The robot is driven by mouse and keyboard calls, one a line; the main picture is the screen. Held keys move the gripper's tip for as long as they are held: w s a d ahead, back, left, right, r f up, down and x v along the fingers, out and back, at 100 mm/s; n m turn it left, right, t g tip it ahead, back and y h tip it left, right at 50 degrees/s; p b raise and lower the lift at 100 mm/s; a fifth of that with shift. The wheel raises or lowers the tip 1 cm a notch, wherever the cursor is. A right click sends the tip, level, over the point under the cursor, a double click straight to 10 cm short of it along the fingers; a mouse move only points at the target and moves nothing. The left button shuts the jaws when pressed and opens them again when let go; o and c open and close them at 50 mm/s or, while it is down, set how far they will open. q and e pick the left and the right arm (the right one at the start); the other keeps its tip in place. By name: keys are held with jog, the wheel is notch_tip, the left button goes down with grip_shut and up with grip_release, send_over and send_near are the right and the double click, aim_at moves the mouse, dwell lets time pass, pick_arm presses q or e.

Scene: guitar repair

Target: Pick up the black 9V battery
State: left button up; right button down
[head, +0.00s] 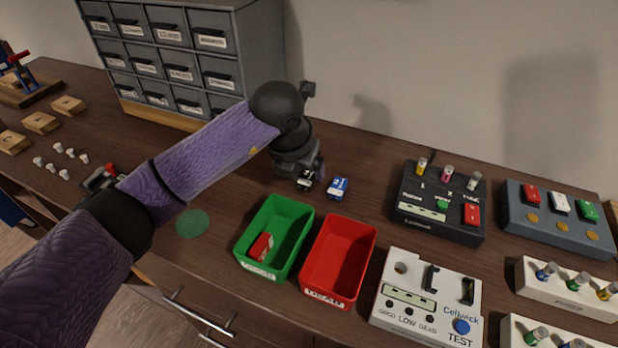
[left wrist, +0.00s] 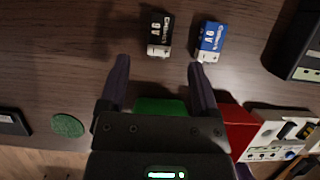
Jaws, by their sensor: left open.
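The black 9V battery (left wrist: 160,33) lies on the dark wooden bench and shows whole in the left wrist view, just beyond and between my fingertips. In the head view only part of the black battery (head: 304,183) shows below my gripper. My left gripper (left wrist: 158,64) is open and empty, and points down over the bench. In the head view my left gripper (head: 300,168) covers part of the battery, and its fingers are hard to make out. I see no contact with the battery. My right gripper is not in view.
A blue 9V battery (head: 338,188) lies just right of the black one. A green bin (head: 246,224) holding a red battery (head: 261,246) and a red bin (head: 367,240) stand in front. A drawer cabinet (head: 255,45) stands behind. A tester (head: 388,300) and black box (head: 413,231) are right.

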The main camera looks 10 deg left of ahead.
aim_at(308, 176)
pick_arm(q)
jog(key=b+x, duration=0.1)
jog(key=x, duration=0.3)
jog(key=shift+w+b, duration=0.1)
jog(key=shift+b, duration=0.2)
jog(key=shift+w+f, duration=0.2)
jog(key=shift+f, duration=0.1)
jog(key=shift+r, duration=0.1)
jog(key=c, duration=1.1)
grip_shut()
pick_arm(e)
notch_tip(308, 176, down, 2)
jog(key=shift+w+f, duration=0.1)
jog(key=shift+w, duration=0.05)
